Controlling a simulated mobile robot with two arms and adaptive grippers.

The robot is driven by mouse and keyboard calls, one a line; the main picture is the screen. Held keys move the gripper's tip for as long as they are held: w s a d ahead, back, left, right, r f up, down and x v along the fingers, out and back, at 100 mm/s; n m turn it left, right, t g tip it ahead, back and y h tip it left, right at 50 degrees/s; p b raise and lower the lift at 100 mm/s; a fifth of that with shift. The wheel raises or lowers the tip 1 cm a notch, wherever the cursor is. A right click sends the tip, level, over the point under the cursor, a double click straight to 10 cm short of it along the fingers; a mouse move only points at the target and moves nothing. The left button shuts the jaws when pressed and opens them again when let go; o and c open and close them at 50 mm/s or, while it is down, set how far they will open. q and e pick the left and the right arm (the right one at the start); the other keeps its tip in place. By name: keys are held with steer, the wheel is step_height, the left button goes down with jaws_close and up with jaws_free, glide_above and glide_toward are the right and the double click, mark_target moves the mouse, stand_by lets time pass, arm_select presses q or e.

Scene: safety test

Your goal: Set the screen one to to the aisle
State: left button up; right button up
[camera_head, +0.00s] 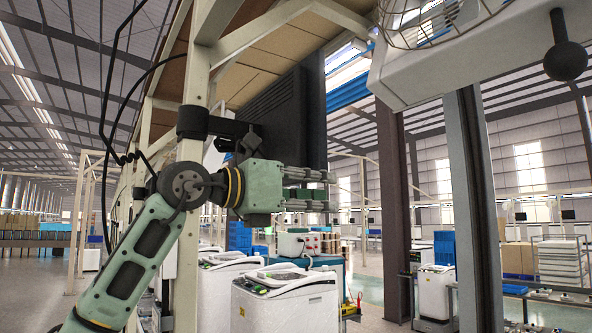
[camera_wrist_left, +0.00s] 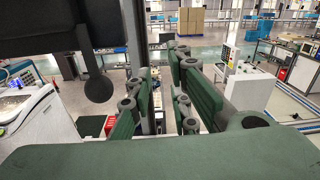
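The black screen (camera_head: 290,108) hangs from a dark clamp arm (camera_head: 212,125) on a pale upright post. In the head view it is seen obliquely, its ribbed casing towards me. A large black panel, probably this screen, fills the top left of the left wrist view (camera_wrist_left: 50,22). My left gripper (camera_head: 326,190) is in front of and below the screen's lower part, pointing right. Its fingers are apart and the gap (camera_wrist_left: 160,85) looks empty. I cannot tell whether it touches the screen. My right gripper is in neither view.
A white fixture with a wire cage (camera_head: 470,45) and a black knob (camera_head: 567,61) overhangs at upper right. A dark column (camera_head: 472,200) stands below it. White machines (camera_head: 285,300) stand below my gripper. Open floor (camera_head: 30,290) lies at left.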

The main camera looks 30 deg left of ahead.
arm_select(q)
steer(key=s+a+r+n+t+y, duration=0.1)
steer(key=s+a+r+n+y, duration=0.1)
steer(key=s+a+r+y, duration=0.45)
steer(key=w+f+h+p, duration=0.2)
steer(key=w+p, duration=0.2)
steer(key=w, duration=0.5)
steer(key=shift+c, duration=0.6)
jaws_close()
